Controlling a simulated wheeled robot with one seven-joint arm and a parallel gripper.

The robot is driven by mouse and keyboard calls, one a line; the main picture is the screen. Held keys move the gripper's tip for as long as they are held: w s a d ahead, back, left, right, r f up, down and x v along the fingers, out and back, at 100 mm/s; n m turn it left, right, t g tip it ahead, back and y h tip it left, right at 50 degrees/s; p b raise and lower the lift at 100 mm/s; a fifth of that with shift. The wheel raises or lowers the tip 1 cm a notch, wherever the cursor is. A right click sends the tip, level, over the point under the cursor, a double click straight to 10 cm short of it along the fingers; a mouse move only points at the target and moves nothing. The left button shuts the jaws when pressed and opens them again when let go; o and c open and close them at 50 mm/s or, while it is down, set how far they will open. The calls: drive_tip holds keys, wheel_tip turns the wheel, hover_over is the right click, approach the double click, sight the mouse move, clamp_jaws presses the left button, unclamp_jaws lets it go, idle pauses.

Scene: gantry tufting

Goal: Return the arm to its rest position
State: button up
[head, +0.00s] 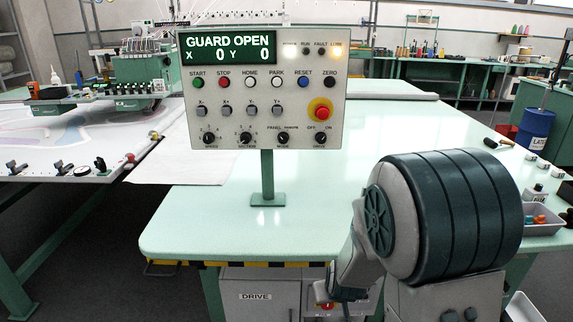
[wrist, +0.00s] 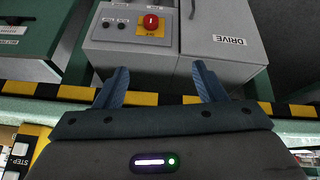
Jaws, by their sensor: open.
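My arm (head: 440,215) is bent at the right of the head view, its large dark green joint in front of the table's right part. My gripper (wrist: 162,82) shows in the wrist view with its two blue-grey fingers wide apart and nothing between them. In the head view the arm's end hangs low by the table's front edge, and its fingers are hard to make out. Beyond the fingers are a grey box with a red button (wrist: 151,22) and a grey cabinet marked DRIVE (wrist: 225,45). I cannot tell any contact with them.
A control panel (head: 265,110) on a post reads GUARD OPEN, X 0, Y 0. The pale green table (head: 215,225) has a black-and-yellow striped front edge (wrist: 60,92). A tufting machine (head: 140,75) stands at left.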

drive_tip(key=s+d+r+m+g+p, duration=0.1)
drive_tip(key=s+r+p, duration=0.3)
drive_tip(key=s+r, duration=0.5)
drive_tip(key=s+d+r+m+g+p, duration=0.1)
drive_tip(key=s+r+p, duration=0.3)
drive_tip(key=s+r, duration=0.5)
wheel_tip(320, 180, up, 7)
drive_tip(key=shift+s+d+f+g, duration=0.1)
drive_tip(key=shift+s+d+g, duration=0.2)
drive_tip(key=shift+d+g, duration=0.3)
drive_tip(key=c, duration=0.6)
drive_tip(key=shift+d, duration=0.15)
